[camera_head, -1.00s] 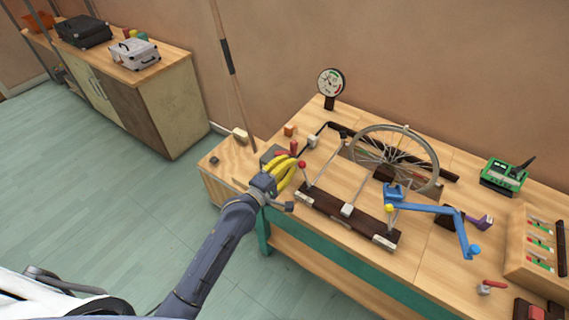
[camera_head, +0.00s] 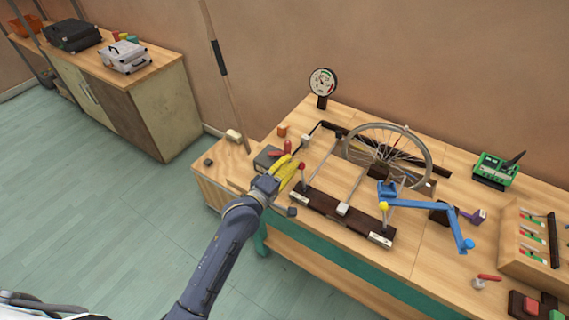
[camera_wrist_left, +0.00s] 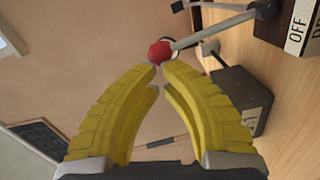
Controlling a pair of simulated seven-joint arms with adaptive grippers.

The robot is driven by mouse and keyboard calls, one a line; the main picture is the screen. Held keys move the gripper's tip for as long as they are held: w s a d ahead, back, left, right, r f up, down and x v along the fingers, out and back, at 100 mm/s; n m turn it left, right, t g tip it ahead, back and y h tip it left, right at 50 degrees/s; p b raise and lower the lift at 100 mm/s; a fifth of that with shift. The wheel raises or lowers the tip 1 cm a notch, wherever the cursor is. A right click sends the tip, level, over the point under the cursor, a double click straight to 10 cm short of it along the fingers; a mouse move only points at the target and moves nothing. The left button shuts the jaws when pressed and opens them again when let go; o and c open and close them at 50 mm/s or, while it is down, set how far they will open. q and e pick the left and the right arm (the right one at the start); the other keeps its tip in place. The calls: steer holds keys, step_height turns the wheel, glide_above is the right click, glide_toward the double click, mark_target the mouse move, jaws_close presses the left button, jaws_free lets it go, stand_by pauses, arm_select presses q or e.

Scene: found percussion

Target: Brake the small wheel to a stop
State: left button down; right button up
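A spoked wheel (camera_head: 428,165) stands upright in a slot in the workbench; I cannot tell whether it is turning. In front of it lies a dark bar (camera_head: 325,205) with thin levers and white labels. A second lever ends in a yellow knob (camera_head: 383,206). My right gripper is not in view.
A blue crank arm (camera_head: 430,206) reaches across the bench right of the bar. A round gauge (camera_head: 322,82) stands behind. A dark box (camera_head: 267,157) is beside my left gripper. A green device (camera_head: 495,170) and a switch panel (camera_head: 530,243) are at the right.

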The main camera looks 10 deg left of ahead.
arm_select(q)
steer(key=shift+s+d+r+m, duration=0.15)
steer(key=shift+s+d+m, duration=0.25)
steer(key=shift+d+m, duration=0.4)
steer(key=shift+s+d+r+m, duration=0.15)
steer(key=shift+s+d+m, duration=0.2)
steer(key=shift+d+m, duration=0.4)
steer(key=shift+s+d+r+m, duration=0.15)
steer(key=shift+s+d+m, duration=0.25)
steer(key=shift+d+m, duration=0.4)
steer(key=shift+a, duration=0.15)
steer(key=s+a+r, duration=0.2)
steer(key=s+a, duration=0.6)
steer(key=shift+r, duration=0.15)
